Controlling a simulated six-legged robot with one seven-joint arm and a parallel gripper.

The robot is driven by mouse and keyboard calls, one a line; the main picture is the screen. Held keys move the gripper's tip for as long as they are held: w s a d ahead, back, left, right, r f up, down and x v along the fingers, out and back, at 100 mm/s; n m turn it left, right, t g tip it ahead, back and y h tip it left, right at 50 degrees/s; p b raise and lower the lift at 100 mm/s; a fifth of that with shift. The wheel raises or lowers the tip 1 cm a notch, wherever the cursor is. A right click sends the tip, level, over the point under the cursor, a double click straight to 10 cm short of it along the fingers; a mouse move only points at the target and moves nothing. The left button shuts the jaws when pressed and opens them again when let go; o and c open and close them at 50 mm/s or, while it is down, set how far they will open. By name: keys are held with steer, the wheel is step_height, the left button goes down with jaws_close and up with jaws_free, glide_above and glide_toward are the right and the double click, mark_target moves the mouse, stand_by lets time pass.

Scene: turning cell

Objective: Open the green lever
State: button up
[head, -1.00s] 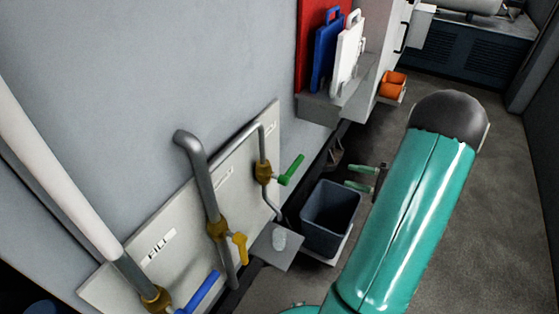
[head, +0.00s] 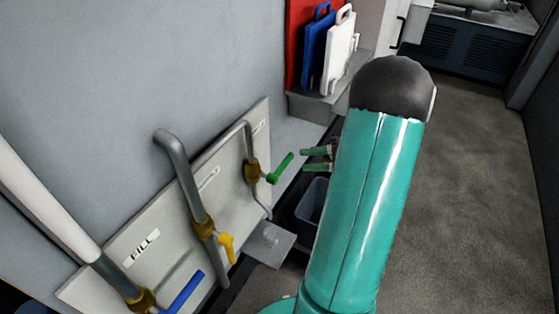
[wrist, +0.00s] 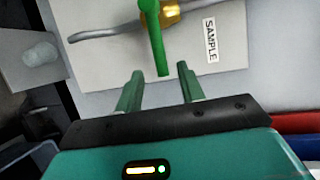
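The green lever (head: 280,168) sits on a brass valve (head: 252,171) on the thin right-hand pipe of the light wall panel, angled up and outward in the head view. In the wrist view the green lever (wrist: 157,42) hangs from the brass valve body, beside a SAMPLE label (wrist: 210,40). My gripper (head: 308,160) is open and empty, just right of the lever's tip in the head view. In the wrist view its two fingers (wrist: 158,80) stand apart, with the lever's end between and slightly beyond their tips. I see no contact.
A yellow lever (head: 227,247) and a blue lever (head: 183,292) sit on the other pipes. A small shelf (head: 268,250) with a clear cup juts out below. A grey bin (head: 309,203) is partly hidden by my arm.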

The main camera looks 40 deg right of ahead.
mark_target(290, 161)
steer(key=x, duration=0.8)
steer(key=shift+w+a, duration=0.25)
steer(key=shift+w, duration=0.05)
steer(key=shift+c, duration=0.2)
jaws_close()
